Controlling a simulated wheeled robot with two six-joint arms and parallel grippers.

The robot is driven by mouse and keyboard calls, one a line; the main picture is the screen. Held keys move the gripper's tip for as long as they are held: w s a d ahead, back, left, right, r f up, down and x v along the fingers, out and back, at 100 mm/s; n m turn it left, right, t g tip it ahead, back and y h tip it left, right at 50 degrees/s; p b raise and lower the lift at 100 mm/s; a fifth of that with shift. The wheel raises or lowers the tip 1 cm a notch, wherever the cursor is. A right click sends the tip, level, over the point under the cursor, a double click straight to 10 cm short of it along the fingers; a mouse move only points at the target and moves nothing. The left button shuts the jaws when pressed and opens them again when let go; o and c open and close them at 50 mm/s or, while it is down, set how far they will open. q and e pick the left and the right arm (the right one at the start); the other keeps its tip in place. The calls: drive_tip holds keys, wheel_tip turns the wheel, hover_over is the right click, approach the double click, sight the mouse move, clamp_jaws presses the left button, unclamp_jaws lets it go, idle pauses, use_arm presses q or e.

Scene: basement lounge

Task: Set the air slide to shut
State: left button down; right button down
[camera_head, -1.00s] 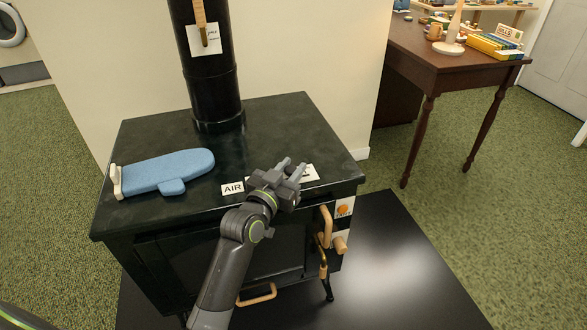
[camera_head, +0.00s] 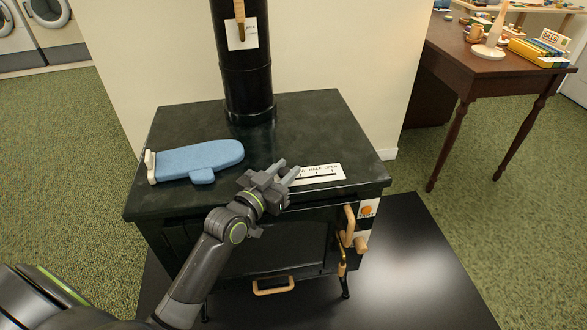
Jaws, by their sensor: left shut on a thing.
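The air slide's white scale plate (camera_head: 318,173) lies on the front top of the black stove (camera_head: 300,115). "HALF OPEN" and tick marks are readable on it; its left end is covered. My left gripper (camera_head: 284,172) is over the left part of the scale, with its fingers pointing up and to the right in the head view. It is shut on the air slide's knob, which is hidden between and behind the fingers. The AIR label is hidden behind the gripper. My right gripper is not in view.
The black stovepipe (camera_head: 243,75) rises at the back. Wooden handles (camera_head: 348,226) and an orange knob (camera_head: 367,211) stick out at the front right. A brown table (camera_head: 465,65) stands apart at the right.

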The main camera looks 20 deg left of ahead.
use_arm(q)
drive_tip(key=c, duration=1.5)
unclamp_jaws()
drive_tip(key=shift+a, duration=0.1)
drive_tip(key=o, duration=0.4)
drive_tip(key=shift+s+a, duration=0.1)
drive_tip(key=shift+s, duration=0.05)
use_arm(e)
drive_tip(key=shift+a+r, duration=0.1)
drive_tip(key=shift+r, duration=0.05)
use_arm(q)
drive_tip(key=shift+s, duration=0.2)
drive_tip(key=shift+s+a+r, duration=0.1)
drive_tip(key=shift+s+a, duration=0.4)
drive_tip(key=shift+s, duration=2.3)
drive_tip(key=shift+s+a+f, duration=0.1)
drive_tip(key=shift+s+a, duration=0.4)
drive_tip(key=shift+s, duration=2.3)
drive_tip(key=shift+s+a+r, duration=0.1)
drive_tip(key=shift+s+a, duration=0.4)
drive_tip(key=shift+s, duration=2.3)
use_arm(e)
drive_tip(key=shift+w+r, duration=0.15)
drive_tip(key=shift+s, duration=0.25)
